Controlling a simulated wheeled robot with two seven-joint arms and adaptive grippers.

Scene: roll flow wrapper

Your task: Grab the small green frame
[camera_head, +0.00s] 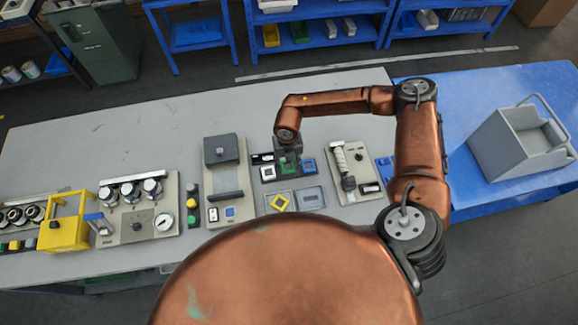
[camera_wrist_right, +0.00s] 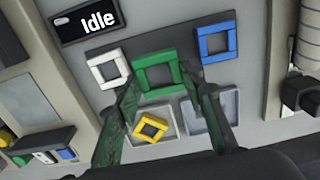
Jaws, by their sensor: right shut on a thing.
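The small green frame (camera_wrist_right: 155,57) is a square with an open centre, in the middle of a dark strip between a white frame (camera_wrist_right: 108,68) and a blue frame (camera_wrist_right: 217,41). In the head view the green frame (camera_head: 289,169) is partly hidden by my right gripper (camera_head: 288,160), which points down over it. In the right wrist view the fingers of my right gripper (camera_wrist_right: 165,78) are on the left and right sides of the green frame, shut on it. The frame appears to be still at its place on the strip. My left gripper is not in view.
A yellow frame (camera_wrist_right: 150,127) lies in a shallow grey tray beside an empty tray (camera_wrist_right: 212,108). A panel reading "Idle" (camera_wrist_right: 86,21) is at the upper left. A device with a white roll (camera_head: 341,158) stands close on the right, and a grey device (camera_head: 221,150) on the left.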

